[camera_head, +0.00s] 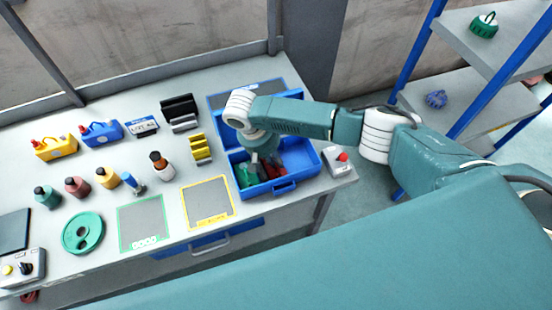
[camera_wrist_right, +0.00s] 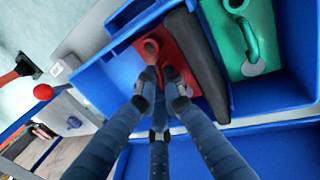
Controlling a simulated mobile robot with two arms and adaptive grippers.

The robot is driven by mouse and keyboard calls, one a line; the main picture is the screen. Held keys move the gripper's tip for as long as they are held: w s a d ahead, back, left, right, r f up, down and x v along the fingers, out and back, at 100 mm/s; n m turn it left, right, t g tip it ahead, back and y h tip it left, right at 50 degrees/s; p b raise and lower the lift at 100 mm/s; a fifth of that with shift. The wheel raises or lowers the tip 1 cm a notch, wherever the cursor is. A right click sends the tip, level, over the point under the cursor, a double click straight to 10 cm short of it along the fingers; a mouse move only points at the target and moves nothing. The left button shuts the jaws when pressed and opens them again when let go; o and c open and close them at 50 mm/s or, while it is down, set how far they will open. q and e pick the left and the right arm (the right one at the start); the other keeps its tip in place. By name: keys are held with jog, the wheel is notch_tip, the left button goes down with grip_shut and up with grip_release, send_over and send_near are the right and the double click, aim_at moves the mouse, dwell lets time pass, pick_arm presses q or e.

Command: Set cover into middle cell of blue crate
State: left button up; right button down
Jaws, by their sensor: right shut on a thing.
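The blue crate (camera_head: 300,184) stands on the right part of the bench with its lid open behind it. My right gripper (camera_head: 262,160) reaches down into it, partly hidden by its own wrist. In the right wrist view the fingers (camera_wrist_right: 160,84) are shut on a red part (camera_wrist_right: 172,48) with a round hole, probably the cover. A dark grey bar-like part (camera_wrist_right: 203,55) lies right beside it. A green part with a handle (camera_wrist_right: 238,38) lies beyond, in a crate cell. Whether the red part rests on the crate floor I cannot tell. My left gripper is out of view.
A grey box with a red button (camera_head: 338,161) stands close right of the crate. Yellow blocks (camera_head: 201,149) and a yellow-framed mat (camera_head: 208,202) lie to its left. Several bottles and a green reel (camera_head: 83,233) stand farther left. A shelf (camera_head: 470,100) is at right.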

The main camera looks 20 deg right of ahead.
jog(key=shift+f, duration=0.25)
jog(key=c, duration=1.4)
grip_release()
jog(key=shift+c, duration=0.2)
jog(key=shift+s, duration=0.1)
jog(key=shift+a+f, duration=0.1)
